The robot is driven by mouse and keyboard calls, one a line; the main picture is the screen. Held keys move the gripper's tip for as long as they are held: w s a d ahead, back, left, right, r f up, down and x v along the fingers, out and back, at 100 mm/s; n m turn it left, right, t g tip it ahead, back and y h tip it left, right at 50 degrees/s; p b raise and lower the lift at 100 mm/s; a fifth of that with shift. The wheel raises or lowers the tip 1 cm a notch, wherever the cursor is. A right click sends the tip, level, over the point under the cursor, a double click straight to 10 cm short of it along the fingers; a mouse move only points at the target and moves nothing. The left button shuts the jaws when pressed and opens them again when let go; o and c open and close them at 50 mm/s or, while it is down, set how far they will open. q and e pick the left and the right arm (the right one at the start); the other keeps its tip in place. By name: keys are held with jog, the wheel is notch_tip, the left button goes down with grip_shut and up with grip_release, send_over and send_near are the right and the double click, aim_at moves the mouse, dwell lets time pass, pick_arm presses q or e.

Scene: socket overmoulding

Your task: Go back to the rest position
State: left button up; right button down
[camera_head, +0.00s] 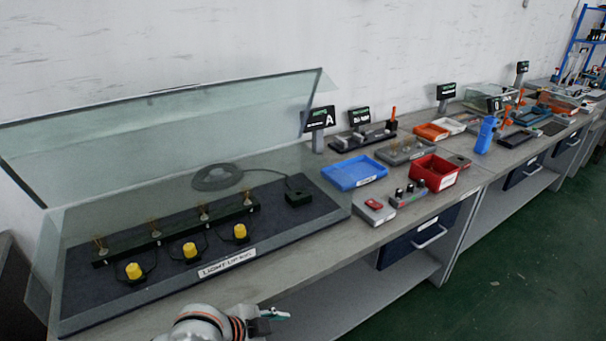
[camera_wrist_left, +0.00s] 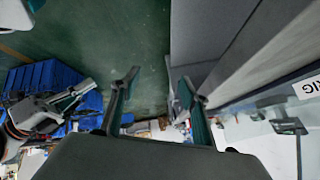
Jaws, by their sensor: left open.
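My left gripper (camera_head: 268,322) shows at the bottom edge of the head view, in front of the bench's front edge and apart from it. In the left wrist view its two fingers (camera_wrist_left: 157,98) are spread with nothing between them, so it is open and empty. Green floor (camera_wrist_left: 140,50) and the side of the bench (camera_wrist_left: 240,45) show beyond the fingers. My right gripper is not in view in the head view.
A bench (camera_head: 285,285) carries a glass-covered light station with yellow knobs (camera_head: 190,250), a blue tray (camera_head: 354,173), a red bin (camera_head: 434,171) and a red-button box (camera_head: 374,211). Blue crates (camera_wrist_left: 45,78) stand on the floor. Open green floor (camera_head: 490,270) lies right of the bench.

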pick_arm(q)
jog(key=s+a+f+n+t+y, duration=0.1)
jog(key=s+a+f+n+t, duration=0.1)
jog(key=s+a+f+n, duration=0.3)
jog(key=s+a+f+n+t+y, duration=0.2)
jog(key=s+a+f+n, duration=0.3)
jog(key=a, duration=0.5)
jog(key=shift+s+a+f+n+t+y, duration=0.2)
jog(key=shift+s+a+n+t+y, duration=0.1)
jog(key=shift+s+a+n+t, duration=0.4)
jog(key=shift+w+d, duration=0.25)
jog(key=shift+d, duration=0.1)
